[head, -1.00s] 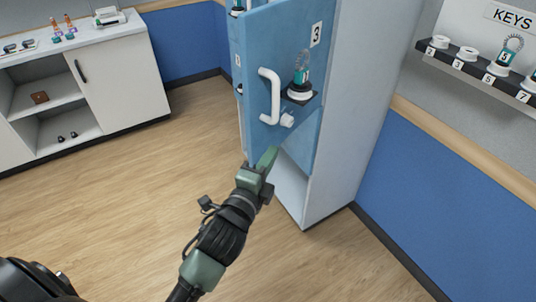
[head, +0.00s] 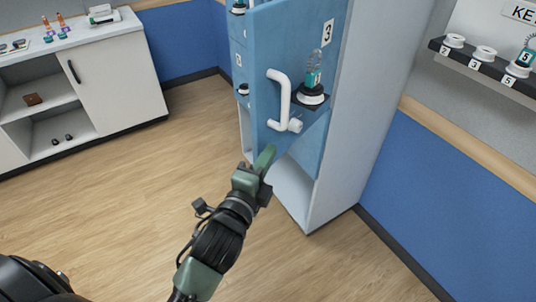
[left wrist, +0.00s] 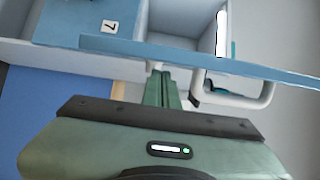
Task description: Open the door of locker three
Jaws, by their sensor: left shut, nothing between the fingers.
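The blue door of locker three (head: 290,55), with its number 3 label (head: 328,33), stands ajar from the pale cabinet in the head view. Its white handle (head: 283,98) is on the outer face. The left wrist view shows the door nearly edge-on (left wrist: 120,45), with the handle (left wrist: 266,96) to the right of my fingers. My left gripper (head: 265,160) is shut and empty, just below and left of the handle in the head view. In the left wrist view its fingertips (left wrist: 162,76) are close to the door; contact is unclear. My right gripper is out of view.
A key shelf (head: 470,60) is on the right wall. A white counter (head: 110,75) stands at back left. The wooden floor (head: 140,190) between is clear.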

